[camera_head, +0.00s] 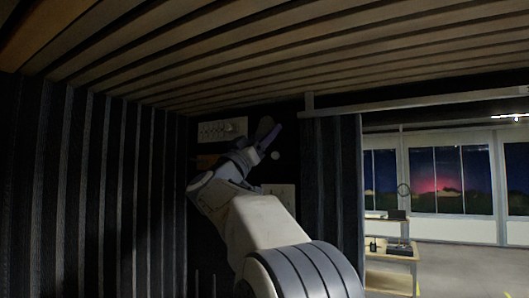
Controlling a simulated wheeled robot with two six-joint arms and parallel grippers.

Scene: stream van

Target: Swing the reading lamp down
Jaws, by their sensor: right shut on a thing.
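My right arm reaches up from the bottom of the head view to the dark back wall. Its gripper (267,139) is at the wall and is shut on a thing. A dark, rounded piece at the fingertips looks like part of the reading lamp (264,126). It is small and dim, and the fingers and wrist hide some of it. I cannot make out its joint or its exact angle. My left gripper is not in view.
A pale panel with small knobs (221,130) is on the wall left of the gripper. A dark slatted curtain (333,185) hangs on the right. The slatted wooden ceiling (250,55) is close above. Beyond the opening stands a wooden table (389,280).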

